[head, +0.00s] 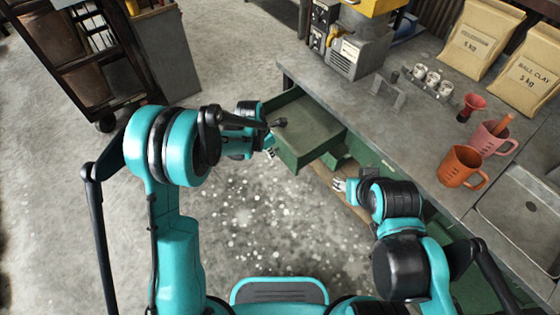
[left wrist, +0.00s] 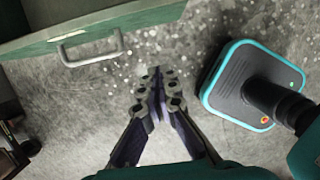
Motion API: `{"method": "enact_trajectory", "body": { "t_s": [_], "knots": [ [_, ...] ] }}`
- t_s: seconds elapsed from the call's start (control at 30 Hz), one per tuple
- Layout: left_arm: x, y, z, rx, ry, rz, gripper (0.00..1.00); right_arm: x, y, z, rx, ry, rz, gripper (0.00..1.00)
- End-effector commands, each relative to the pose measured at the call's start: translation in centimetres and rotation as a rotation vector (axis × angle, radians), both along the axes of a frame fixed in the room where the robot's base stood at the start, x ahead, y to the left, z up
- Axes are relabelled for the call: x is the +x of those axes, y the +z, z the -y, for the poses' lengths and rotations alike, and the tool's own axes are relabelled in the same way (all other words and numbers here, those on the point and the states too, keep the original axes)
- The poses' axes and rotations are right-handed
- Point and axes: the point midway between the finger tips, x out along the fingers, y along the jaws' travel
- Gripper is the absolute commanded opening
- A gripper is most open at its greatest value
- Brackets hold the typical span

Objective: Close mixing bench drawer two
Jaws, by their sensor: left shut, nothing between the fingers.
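A green drawer (head: 303,134) stands pulled out from the mixing bench (head: 325,88), its inside showing empty. Its front, with a metal bar handle (left wrist: 90,49) and a pale label, shows at the upper left of the left wrist view. My left gripper (head: 271,152) is beside the drawer's front in the head view. In the left wrist view the left gripper (left wrist: 160,82) is shut and empty, its fingertips together over the floor, apart from the handle. My right gripper (head: 340,184) is by the bench front, right of the open drawer; its finger opening is too small to tell.
The bench top holds a grey machine (head: 357,50), a rack of small cups (head: 427,80), a red funnel (head: 471,106), a pink mug (head: 492,138), an orange mug (head: 460,166) and paper sacks (head: 480,38). A sink (head: 520,215) is at right. The concrete floor before the drawer is clear.

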Motion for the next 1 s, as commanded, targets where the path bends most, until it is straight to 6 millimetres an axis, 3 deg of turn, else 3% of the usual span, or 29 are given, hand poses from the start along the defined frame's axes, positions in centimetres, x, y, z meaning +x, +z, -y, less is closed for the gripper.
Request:
{"method": "enact_trajectory", "body": {
  "t_s": [0.47,0.7,1.0],
  "knots": [
    [1.4,-9.4,1.8,0.001,-0.002,0.003,0.0,0.0,-3.4,0.0,0.0,0.0,0.0,0.44],
    [3.2,-9.2,4.4,0.001,-0.004,0.003,0.0,0.0,-4.1,0.0,0.0,0.0,0.0,0.44],
    [3.7,-9.0,5.0,0.001,-0.002,0.003,0.0,0.0,-4.2,0.0,0.0,0.0,0.0,0.44]
  ]
}}
